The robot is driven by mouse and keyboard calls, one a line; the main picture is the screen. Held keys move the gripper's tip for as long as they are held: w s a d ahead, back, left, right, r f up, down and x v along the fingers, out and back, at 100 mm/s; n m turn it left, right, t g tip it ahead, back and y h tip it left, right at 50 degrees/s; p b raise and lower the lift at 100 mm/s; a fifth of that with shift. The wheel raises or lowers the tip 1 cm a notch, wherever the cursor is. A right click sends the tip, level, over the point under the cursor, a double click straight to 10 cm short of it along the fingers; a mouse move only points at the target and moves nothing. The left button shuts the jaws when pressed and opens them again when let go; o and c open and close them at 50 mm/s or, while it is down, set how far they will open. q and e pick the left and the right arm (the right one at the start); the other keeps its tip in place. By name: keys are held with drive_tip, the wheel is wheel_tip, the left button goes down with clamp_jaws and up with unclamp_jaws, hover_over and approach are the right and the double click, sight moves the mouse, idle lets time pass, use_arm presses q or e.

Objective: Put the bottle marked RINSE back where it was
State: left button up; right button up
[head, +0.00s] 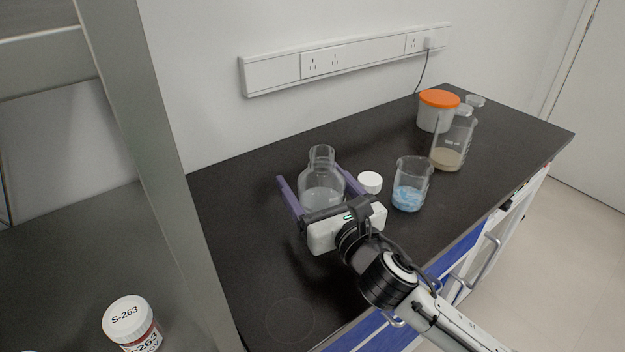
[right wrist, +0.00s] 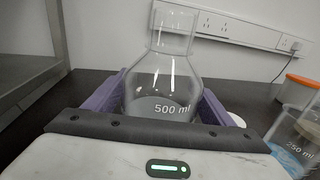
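No bottle with a readable RINSE mark shows. A clear glass flask (head: 321,182) with a narrow neck stands upright on the black bench, and the right wrist view shows it marked 500 ml (right wrist: 165,85). My right gripper (head: 312,175) reaches around the flask, one purple finger on each side. The fingers look wide apart, with a slim gap at the left in the head view. A white-capped jar labelled S-263 (head: 130,322) stands at the lower left, beyond the grey post. My left gripper is out of view.
A white cap (head: 370,182) and a beaker of blue contents (head: 410,185) stand right of the flask. A beaker with tan contents (head: 449,152) and an orange-lidded tub (head: 437,112) stand farther back. A faint ring (head: 290,320) marks bare bench in front. A grey post (head: 150,150) rises at left.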

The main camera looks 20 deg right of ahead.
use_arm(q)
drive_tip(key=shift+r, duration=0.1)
use_arm(e)
drive_tip(key=shift+o, duration=0.4)
drive_tip(key=shift+r, duration=0.1)
drive_tip(key=shift+s, duration=0.15)
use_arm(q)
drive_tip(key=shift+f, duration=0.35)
use_arm(e)
drive_tip(key=s, duration=0.3)
drive_tip(key=s+d, duration=0.1)
drive_tip(key=s, duration=0.6)
drive_tip(key=shift+s+d, duration=0.3)
drive_tip(key=shift+d, duration=0.05)
use_arm(q)
drive_tip(key=shift+b, duration=0.3)
use_arm(e)
drive_tip(key=shift+s+d, duration=0.1)
drive_tip(key=shift+s, duration=0.4)
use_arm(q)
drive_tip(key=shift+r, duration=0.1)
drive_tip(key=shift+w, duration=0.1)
